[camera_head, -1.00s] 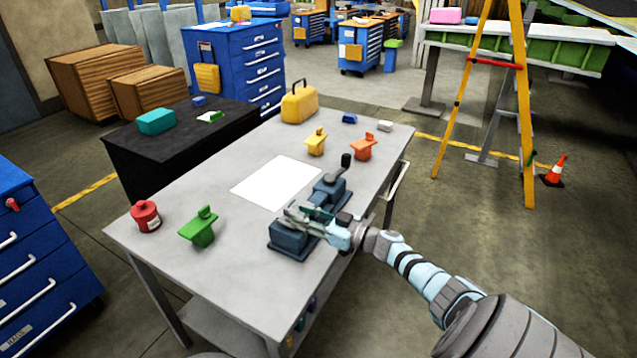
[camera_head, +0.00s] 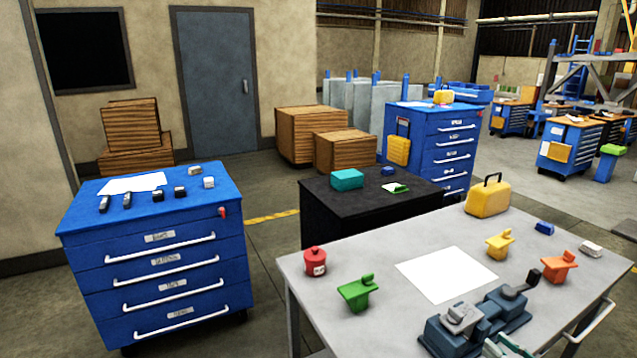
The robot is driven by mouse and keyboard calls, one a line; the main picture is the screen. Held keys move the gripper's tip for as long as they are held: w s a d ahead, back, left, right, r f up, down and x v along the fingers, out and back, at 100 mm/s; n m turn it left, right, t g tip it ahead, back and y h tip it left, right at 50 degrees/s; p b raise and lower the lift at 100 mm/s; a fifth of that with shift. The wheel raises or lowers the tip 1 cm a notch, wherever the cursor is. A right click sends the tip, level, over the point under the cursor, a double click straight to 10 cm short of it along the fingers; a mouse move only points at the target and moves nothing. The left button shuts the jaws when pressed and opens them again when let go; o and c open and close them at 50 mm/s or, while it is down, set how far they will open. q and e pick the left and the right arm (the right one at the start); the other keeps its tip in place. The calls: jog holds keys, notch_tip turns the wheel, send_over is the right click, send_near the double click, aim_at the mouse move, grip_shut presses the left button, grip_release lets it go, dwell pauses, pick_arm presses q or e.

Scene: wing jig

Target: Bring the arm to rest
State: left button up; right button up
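The rest of my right arm is out of the picture. My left gripper is not in view.
On the table are a red canister (camera_head: 315,262), green (camera_head: 357,291), yellow (camera_head: 499,244) and orange (camera_head: 559,267) parts, a white sheet (camera_head: 446,274) and a yellow case (camera_head: 488,198). A blue drawer cabinet (camera_head: 155,255) and a black bench (camera_head: 340,215) stand nearby.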

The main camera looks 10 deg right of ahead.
jog(key=s+d+f+g+h, duration=0.2)
jog(key=s+d+f+h, duration=0.1)
jog(key=d+f+h, duration=0.5)
jog(key=s+f+m+g, duration=0.1)
jog(key=s+f+g, duration=0.3)
jog(key=f, duration=0.5)
jog(key=s+f+m+g, duration=0.1)
jog(key=s+f+g, duration=0.1)
jog(key=s+f, duration=0.5)
jog(key=s+a+f+g, duration=0.5)
jog(key=s+a+f, duration=0.4)
jog(key=s+f, duration=0.4)
jog(key=s+a+f+g+y, duration=0.1)
jog(key=s+a+f, duration=0.2)
jog(key=s+a, duration=0.3)
jog(key=s+a+f+m+g+y, duration=0.1)
jog(key=s+a, duration=0.5)
jog(key=a, duration=0.7)
notch_tip(320, 180, down, 3)
jog(key=shift+r+m+g+y, duration=0.2)
jog(key=shift+m+g+y, duration=0.1)
jog(key=shift+g, duration=0.2)
jog(key=shift+s, duration=0.1)
